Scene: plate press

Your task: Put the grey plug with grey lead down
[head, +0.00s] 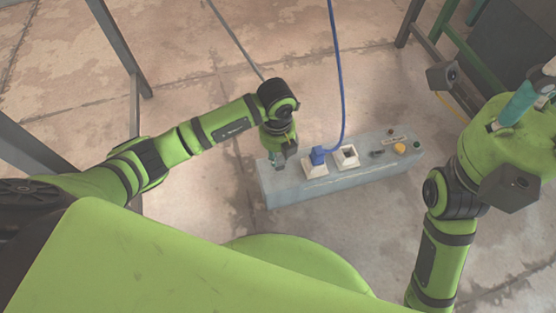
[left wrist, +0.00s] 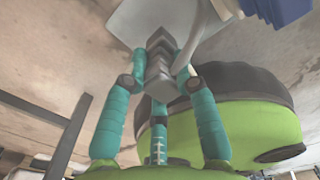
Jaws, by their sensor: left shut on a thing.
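My left gripper (head: 276,158) is at the left end of the pale grey socket box (head: 330,181). In the left wrist view its teal fingers (left wrist: 160,85) are shut around the grey plug (left wrist: 158,62). The plug's front is close to a pale square plate (left wrist: 135,22); I cannot tell whether they touch. The grey lead (head: 236,40) runs up and left behind my left wrist; a pale lead (left wrist: 207,48) curves beside the plug in the left wrist view. My right gripper (head: 530,95) is at the right edge, partly out of frame, its jaws unclear.
A blue plug (head: 318,155) with a blue lead (head: 341,90) sits in a white socket on the box. Beside it is an open white socket (head: 347,155). An orange button (head: 399,148) is farther right.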

